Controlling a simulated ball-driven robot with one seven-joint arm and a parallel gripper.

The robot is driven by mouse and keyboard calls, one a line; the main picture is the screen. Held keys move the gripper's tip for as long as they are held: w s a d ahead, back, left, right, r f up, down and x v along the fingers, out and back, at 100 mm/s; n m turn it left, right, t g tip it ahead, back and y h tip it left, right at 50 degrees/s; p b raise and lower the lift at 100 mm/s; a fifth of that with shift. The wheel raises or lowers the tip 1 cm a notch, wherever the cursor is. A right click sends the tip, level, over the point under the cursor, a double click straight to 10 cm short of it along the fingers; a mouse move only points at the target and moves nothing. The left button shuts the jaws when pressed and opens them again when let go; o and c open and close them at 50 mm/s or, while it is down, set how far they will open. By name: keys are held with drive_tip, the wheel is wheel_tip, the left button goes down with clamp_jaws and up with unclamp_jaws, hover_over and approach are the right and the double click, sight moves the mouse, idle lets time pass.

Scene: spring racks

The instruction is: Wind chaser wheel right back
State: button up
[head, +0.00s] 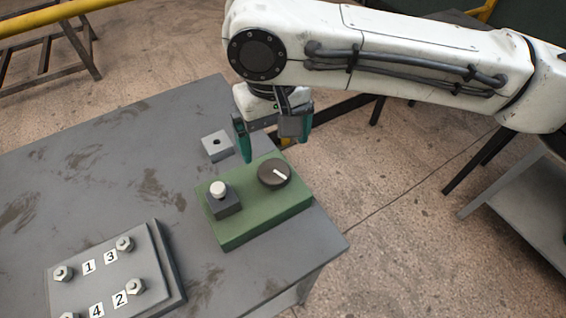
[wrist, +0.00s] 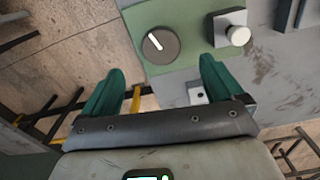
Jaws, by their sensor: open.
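The chaser wheel (head: 274,173) looks to be the dark round knob with a white pointer mark, set on top of a green box (head: 255,225) near the table's right edge. In the wrist view the knob (wrist: 160,45) shows beyond the fingertips, nearer the left finger, with its white mark slanting. My gripper (head: 276,148) is above and behind the green box, pointing down. Its two green fingers are apart with nothing between them. In the wrist view my gripper (wrist: 160,80) is also open and does not touch the knob.
A white round button on a dark block (head: 223,205) stands beside the knob. A small grey block with a hole (head: 217,145) lies behind the box. A grey plate (head: 110,275) with bolts and numbers is at front left. The table (head: 120,160) is otherwise clear.

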sight(275, 173)
wheel_tip(275, 173, down, 9)
drive_tip(key=shift+a+r, duration=0.1)
drive_tip(key=shift+r, duration=0.1)
idle(0.3)
drive_tip(key=c, duration=1)
drive_tip(key=shift+c, duration=0.2)
drive_tip(key=shift+r+n+p, duration=0.1)
drive_tip(key=shift+n+p, duration=0.2)
drive_tip(key=shift+n, duration=0.1)
